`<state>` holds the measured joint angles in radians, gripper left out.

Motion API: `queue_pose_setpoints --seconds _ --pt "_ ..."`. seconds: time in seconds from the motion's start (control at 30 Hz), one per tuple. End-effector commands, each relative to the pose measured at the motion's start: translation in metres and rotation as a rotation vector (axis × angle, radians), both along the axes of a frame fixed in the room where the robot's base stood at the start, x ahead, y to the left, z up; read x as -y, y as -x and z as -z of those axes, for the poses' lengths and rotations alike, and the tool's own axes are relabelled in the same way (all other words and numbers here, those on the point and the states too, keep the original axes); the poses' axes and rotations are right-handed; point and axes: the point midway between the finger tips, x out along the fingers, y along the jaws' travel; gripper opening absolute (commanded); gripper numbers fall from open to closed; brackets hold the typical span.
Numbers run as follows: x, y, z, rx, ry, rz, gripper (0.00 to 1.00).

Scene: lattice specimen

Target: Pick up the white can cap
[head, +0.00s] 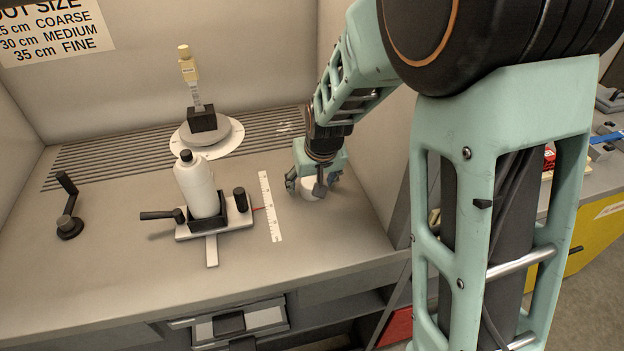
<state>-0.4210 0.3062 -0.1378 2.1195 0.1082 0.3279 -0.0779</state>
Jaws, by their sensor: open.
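The white can cap (310,191) sits on the bench surface to the right of the white ruler strip. My gripper (312,188) is directly over it, pointing down. Its fingers are open and reach down on either side of the cap. The gripper hides part of the cap, and I cannot tell whether the fingers touch it.
A white bottle (196,185) stands in a black holder on a sliding fixture left of the ruler strip (270,205). A round turntable (207,137) with a block is behind. A black crank (68,205) stands at left. The booth's right wall is close to my arm.

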Motion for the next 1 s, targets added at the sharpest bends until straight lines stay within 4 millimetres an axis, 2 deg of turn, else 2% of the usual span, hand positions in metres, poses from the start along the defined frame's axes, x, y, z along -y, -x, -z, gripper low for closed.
queue_pose_setpoints --seconds 0.17,0.43,0.77,1.0 --pt "0.000 0.000 0.000 0.001 0.000 0.000 0.62" --pt "0.000 0.000 0.000 0.001 0.000 0.000 0.32" --pt "0.000 0.000 -0.001 0.001 0.000 0.000 0.31" --pt "0.001 -0.003 -0.015 0.003 -0.001 0.000 0.31"
